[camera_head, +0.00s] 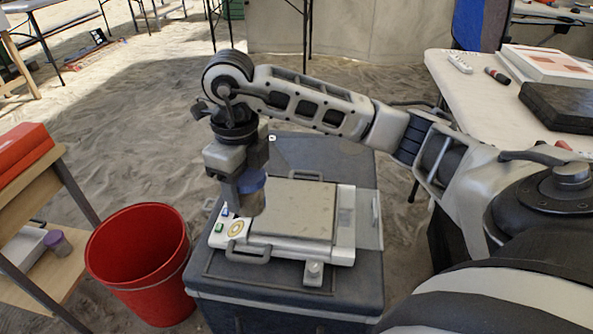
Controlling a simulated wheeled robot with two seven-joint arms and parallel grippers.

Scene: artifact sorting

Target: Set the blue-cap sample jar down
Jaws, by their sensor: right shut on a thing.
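The blue-cap sample jar (251,196) is upright in my right gripper (243,182), which is shut on it and points down. The jar is over the left end of a white flat device (345,222) with a grey top plate. I cannot tell whether the jar's base touches the device. Part of the jar's cap and side is hidden by the gripper. My left gripper is not in view.
The device stands on a dark case (285,290). A red bucket (140,262) is on the sand to its left. A wooden shelf (60,275) at the far left holds another purple-capped jar (57,243). A white table (470,95) with boxes is at the right.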

